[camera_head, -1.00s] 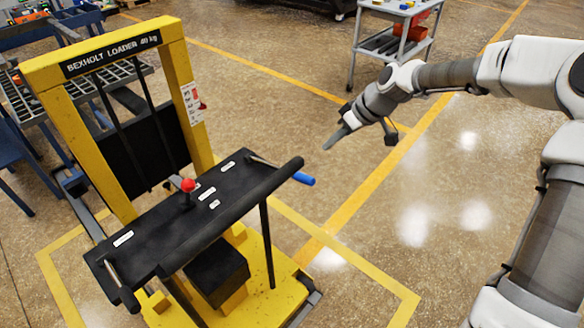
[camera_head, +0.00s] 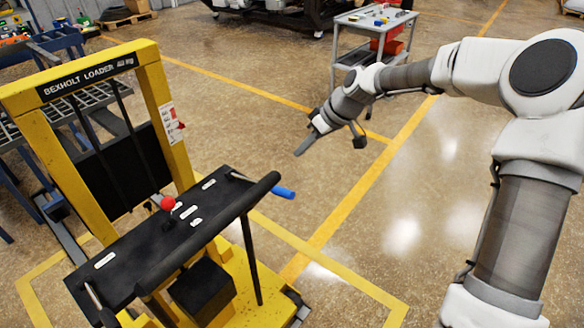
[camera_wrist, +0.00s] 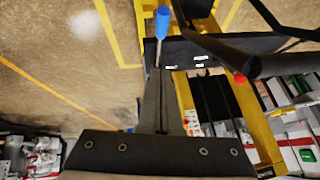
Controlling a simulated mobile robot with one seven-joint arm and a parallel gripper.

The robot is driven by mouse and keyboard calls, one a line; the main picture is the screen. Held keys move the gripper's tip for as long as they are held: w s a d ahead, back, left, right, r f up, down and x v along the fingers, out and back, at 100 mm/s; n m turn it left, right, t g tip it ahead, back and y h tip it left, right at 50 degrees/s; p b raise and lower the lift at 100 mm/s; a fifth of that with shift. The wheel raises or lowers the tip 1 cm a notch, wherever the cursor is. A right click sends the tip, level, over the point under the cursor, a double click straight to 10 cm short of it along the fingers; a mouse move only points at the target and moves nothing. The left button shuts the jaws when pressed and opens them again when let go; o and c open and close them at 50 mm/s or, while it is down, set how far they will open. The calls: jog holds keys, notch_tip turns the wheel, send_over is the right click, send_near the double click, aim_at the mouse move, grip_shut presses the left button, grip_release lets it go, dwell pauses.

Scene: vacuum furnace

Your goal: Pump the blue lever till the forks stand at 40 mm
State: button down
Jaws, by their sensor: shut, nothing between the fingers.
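The blue lever (camera_head: 284,193) sticks out to the right from the far right end of the black console on the yellow loader (camera_head: 170,110). It also shows in the wrist view (camera_wrist: 163,22), with its metal rod running to the console. My gripper (camera_head: 299,152) is above and slightly right of the lever, pointing down and left, apart from it. In the wrist view my gripper (camera_wrist: 161,72) is shut and empty, its tips just below the blue grip in the picture. The forks cannot be made out clearly, and no height reading is legible.
A red knob (camera_head: 168,203) stands on the console (camera_head: 130,250) among small white labels. A black push bar (camera_head: 235,208) runs along the console's near side. A grey cart (camera_head: 374,22) stands at the back. The floor right of the loader is clear.

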send_over(279, 187)
jog(key=d, duration=0.2)
jog(key=f, duration=0.8)
jog(key=shift+w+a+f, duration=0.2)
jog(key=shift+f, duration=0.1)
jog(key=shift+s+d+f, duration=0.15)
jog(key=shift+s+f, duration=0.05)
jog(key=shift+f, duration=0.35)
jog(key=shift+s+d+f, duration=0.1)
jog(key=shift+s+f, duration=0.1)
jog(key=shift+f, duration=0.3)
jog(key=shift+s+f, duration=0.15)
jog(key=shift+f, duration=0.4)
